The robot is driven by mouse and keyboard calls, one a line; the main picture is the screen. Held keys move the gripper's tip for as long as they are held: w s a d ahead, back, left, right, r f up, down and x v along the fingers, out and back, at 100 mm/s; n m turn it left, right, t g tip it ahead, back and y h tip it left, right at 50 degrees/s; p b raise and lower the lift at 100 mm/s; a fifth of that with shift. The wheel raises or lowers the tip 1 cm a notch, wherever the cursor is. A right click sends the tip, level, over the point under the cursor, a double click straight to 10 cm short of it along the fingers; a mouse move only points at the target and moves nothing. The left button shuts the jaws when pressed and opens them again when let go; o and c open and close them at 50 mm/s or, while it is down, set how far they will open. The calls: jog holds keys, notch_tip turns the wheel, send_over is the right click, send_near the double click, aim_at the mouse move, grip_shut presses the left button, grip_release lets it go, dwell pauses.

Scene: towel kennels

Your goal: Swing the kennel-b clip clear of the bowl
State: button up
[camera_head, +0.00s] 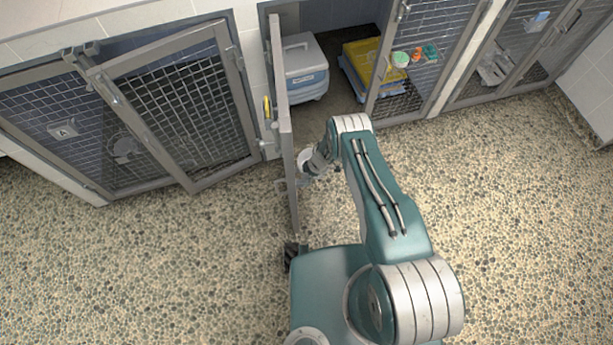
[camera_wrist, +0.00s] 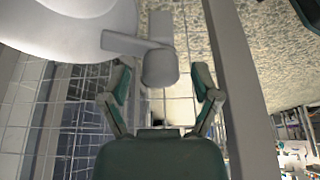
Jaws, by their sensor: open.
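In the wrist view my gripper (camera_wrist: 162,92) is open, its two teal-padded fingers spread. A grey clip (camera_wrist: 159,68) with a rounded end lies between the fingertips in the picture; I see a gap on both sides, and contact is not visible. A large pale rounded form, apparently the bowl (camera_wrist: 75,30), fills the upper left, and a flat grey arm of the clip reaches over to its edge. In the head view the middle kennel door (camera_head: 285,135) stands open, nearly edge-on. My gripper (camera_head: 311,165) is beside it, partly hidden, so the clip cannot be made out there.
A grey door bar (camera_wrist: 232,95) runs close to the right finger. The kennel behind holds a blue-white carrier (camera_head: 304,68) and a yellow-topped stack (camera_head: 370,75). The left kennel door (camera_head: 180,105) stands ajar. The pebbled floor (camera_head: 520,210) is clear at right.

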grip_shut()
dwell(0.4)
jog(key=m+t, duration=0.1)
jog(key=m, duration=0.2)
jog(key=shift+s+m, duration=0.1)
jog(key=shift+m, duration=0.3)
jog(key=m+t, duration=0.1)
jog(key=m, duration=0.3)
jog(key=shift+t+h, duration=0.4)
jog(key=m+t+h, duration=0.1)
jog(key=m, duration=0.3)
jog(key=shift+s+a+m, duration=0.1)
jog(key=shift+m, duration=0.2)
jog(key=shift+m+t+h, duration=0.5)
jog(key=shift+m+h, duration=0.3)
jog(key=shift+m, duration=1.7)
